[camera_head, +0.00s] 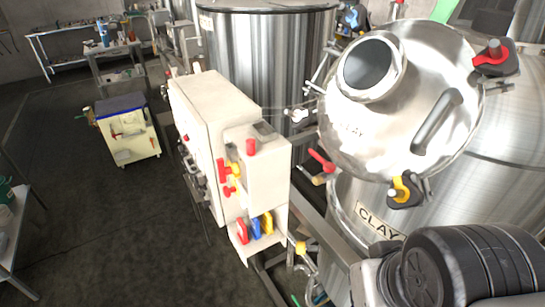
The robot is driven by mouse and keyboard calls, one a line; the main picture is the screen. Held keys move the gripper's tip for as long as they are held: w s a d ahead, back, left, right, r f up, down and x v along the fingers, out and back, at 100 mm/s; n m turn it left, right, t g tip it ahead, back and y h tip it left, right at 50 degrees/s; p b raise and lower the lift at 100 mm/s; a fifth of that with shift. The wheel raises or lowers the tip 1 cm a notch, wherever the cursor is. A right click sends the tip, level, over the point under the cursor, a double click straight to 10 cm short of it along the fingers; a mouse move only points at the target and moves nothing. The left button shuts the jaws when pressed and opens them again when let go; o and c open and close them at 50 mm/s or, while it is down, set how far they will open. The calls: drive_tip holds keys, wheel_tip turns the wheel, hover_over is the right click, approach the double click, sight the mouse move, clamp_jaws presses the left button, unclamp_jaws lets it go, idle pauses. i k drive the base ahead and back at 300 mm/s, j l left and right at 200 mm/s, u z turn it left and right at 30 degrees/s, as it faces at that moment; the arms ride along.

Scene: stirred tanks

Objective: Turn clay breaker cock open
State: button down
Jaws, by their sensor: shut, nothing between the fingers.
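A large steel tank with a label beginning "CLAY" (379,221) stands at the right. Its round steel lid (350,118) is tilted up towards me and has a grey bar handle and a round dark port. A small yellow-handled fitting (300,247) shows low beside the tank, at the edge of the white cabinet; I cannot tell if it is the clay breaker cock or how it is turned. A dark rounded part of my arm fills the bottom right corner and hides the tank's lower part. My gripper is not in view.
A white control cabinet (205,100) stands left of the tank, with red and yellow knobs (231,178) and red, blue and yellow tags below. A second tank (262,55) stands behind. A small wheeled cart (130,130) stands at left. The dark floor at left is open.

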sight(318, 157)
drive_tip(key=i+j, duration=0.15)
drive_tip(key=j, duration=0.2)
drive_tip(key=i+j, duration=0.15)
drive_tip(key=j, duration=0.2)
drive_tip(key=i+j, duration=0.15)
drive_tip(key=j, duration=0.15)
drive_tip(key=i+j, duration=0.15)
drive_tip(key=j, duration=0.2)
drive_tip(key=i+j+z, duration=0.1)
drive_tip(key=j, duration=0.25)
drive_tip(key=i, duration=0.05)
